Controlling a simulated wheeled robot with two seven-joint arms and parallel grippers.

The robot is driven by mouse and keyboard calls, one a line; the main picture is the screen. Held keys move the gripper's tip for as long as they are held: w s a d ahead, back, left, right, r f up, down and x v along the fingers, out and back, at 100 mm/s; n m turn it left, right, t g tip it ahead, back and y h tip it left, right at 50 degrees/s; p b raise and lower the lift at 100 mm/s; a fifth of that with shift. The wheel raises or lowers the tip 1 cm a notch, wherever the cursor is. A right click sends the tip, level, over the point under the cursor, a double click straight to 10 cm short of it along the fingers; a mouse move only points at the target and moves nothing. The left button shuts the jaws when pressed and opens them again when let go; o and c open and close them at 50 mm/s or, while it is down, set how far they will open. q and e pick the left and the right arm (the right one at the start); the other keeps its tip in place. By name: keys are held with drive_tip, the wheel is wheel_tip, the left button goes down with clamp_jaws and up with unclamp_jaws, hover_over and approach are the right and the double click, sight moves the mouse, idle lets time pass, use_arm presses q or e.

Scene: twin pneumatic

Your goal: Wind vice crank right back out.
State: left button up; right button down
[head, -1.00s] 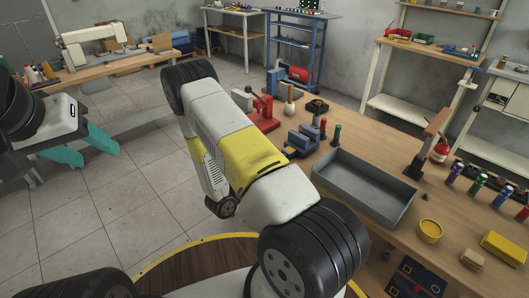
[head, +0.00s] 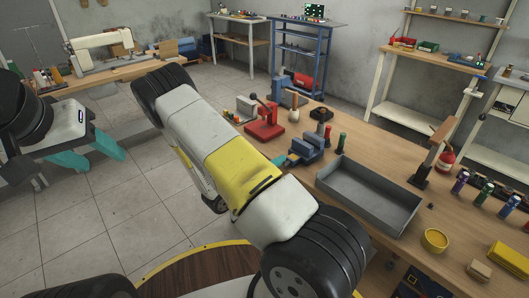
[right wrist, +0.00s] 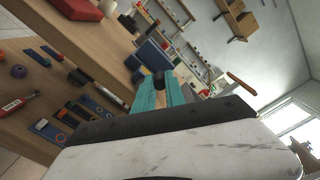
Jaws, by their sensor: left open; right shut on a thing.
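The blue vice (head: 308,147) stands on the wooden bench, left of the grey tray. My right gripper (head: 284,160) is at the vice's left side; only a bit of its teal finger shows past my arm. In the right wrist view its teal fingers (right wrist: 161,92) are shut around a small dark piece, the vice crank (right wrist: 160,78), with the blue vice (right wrist: 150,54) just beyond. Most of the crank is hidden by the fingers. My left gripper (head: 98,160) is open and empty over the floor at the left, far from the vice.
A red lever press (head: 264,124) stands left of the vice. Dark and green cylinders (head: 341,143) stand right beside it. The floor at left is clear.

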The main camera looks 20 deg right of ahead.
drive_tip(key=w+a+f+n, duration=0.1)
drive_tip(key=w+f+n, duration=0.1)
drive_tip(key=n, duration=0.8)
drive_tip(key=w+a+f+n, duration=0.1)
drive_tip(key=w+f+n, duration=0.1)
drive_tip(key=n, duration=0.8)
drive_tip(key=shift+w+f, duration=0.3)
drive_tip(key=shift+w, duration=0.05)
drive_tip(key=shift+n, duration=0.3)
drive_tip(key=c, duration=1.4)
unclamp_jaws()
